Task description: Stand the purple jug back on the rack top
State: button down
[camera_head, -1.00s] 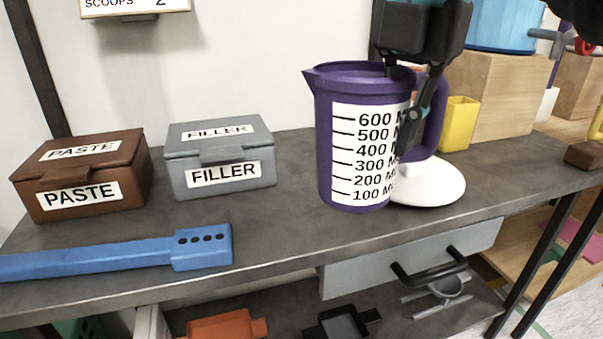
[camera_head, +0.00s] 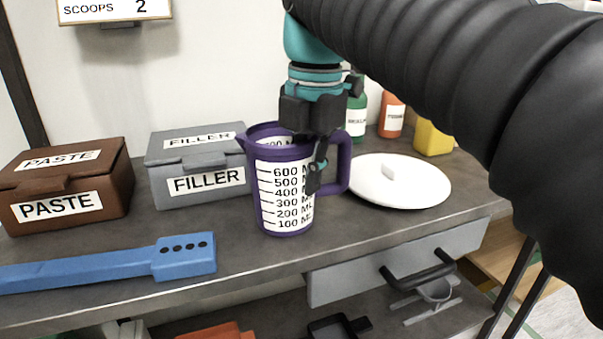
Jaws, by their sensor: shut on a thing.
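The purple jug (camera_head: 268,190), with a white scale label, is upright over the front middle of the grey rack top (camera_head: 345,230). Its handle points right. My gripper (camera_head: 314,165) comes down from above and is shut on the jug at its right side, by the rim and the handle. One dark finger shows in front of the label's right edge; the other is mostly hidden. The jug's base looks at or very close to the surface; I cannot tell whether it touches.
A grey FILLER box (camera_head: 200,182) stands close left of the jug, a brown PASTE box (camera_head: 65,185) further left. A blue bar (camera_head: 110,265) lies front left. A white lid (camera_head: 415,188) lies right of the jug; bottles and a yellow container (camera_head: 433,138) stand behind. My arm covers the right.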

jog(key=shift+f, duration=0.15)
jog(key=c, duration=1.3)
grip_release()
